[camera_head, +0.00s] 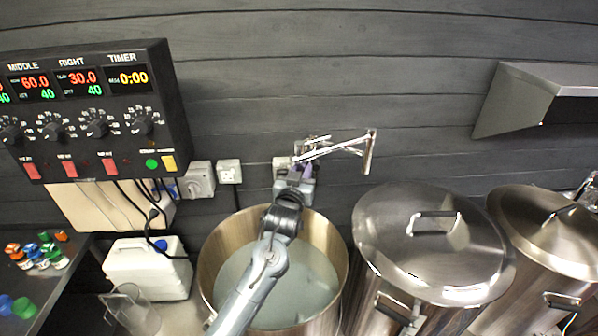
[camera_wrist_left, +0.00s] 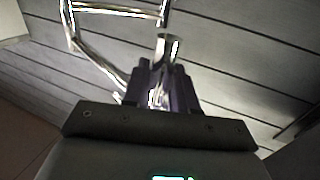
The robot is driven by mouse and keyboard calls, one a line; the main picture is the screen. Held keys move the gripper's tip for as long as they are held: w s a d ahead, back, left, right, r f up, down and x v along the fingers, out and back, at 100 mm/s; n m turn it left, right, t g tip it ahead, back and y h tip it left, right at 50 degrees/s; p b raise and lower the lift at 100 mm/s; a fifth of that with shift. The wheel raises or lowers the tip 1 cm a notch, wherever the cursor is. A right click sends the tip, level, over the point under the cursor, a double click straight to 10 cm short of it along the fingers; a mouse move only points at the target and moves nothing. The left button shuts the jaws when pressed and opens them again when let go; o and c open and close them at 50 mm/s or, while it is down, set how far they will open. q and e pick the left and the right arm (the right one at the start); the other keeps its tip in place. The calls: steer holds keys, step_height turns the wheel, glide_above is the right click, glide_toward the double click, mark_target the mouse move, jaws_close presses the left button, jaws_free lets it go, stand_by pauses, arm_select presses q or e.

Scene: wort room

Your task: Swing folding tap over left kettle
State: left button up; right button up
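The chrome folding tap (camera_head: 340,148) is on the dark wall behind the left kettle, its jointed arm reaching right to a short upright end. The left kettle (camera_head: 212,262) is open, with pale liquid inside. My left arm crosses above it, and my left gripper (camera_head: 302,174) is at the tap's left part, left of the upright end. In the left wrist view the tap's tubes (camera_wrist_left: 98,58) run beyond the dark fingers (camera_wrist_left: 160,85). Shiny metal shows between the fingers; whether they grip it is unclear. My right gripper is out of view.
Two lidded steel kettles (camera_head: 400,235) (camera_head: 555,235) stand to the right. A control panel (camera_head: 95,105) hangs at the left, above a white canister (camera_head: 148,270) and a clear jug (camera_head: 130,310). A metal wall hood (camera_head: 530,95) is at the upper right.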

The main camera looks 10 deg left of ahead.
arm_select(q)
steer(key=o, duration=0.3)
steer(key=shift+d, duration=0.2)
steer(key=shift+o, duration=0.2)
steer(key=shift+a, duration=0.1)
steer(key=shift+s, duration=0.1)
steer(key=s+b, duration=0.2)
steer(key=s, duration=0.8)
steer(key=shift+s+a+b, duration=0.3)
steer(key=shift+a+b, duration=0.05)
steer(key=shift+b, duration=0.05)
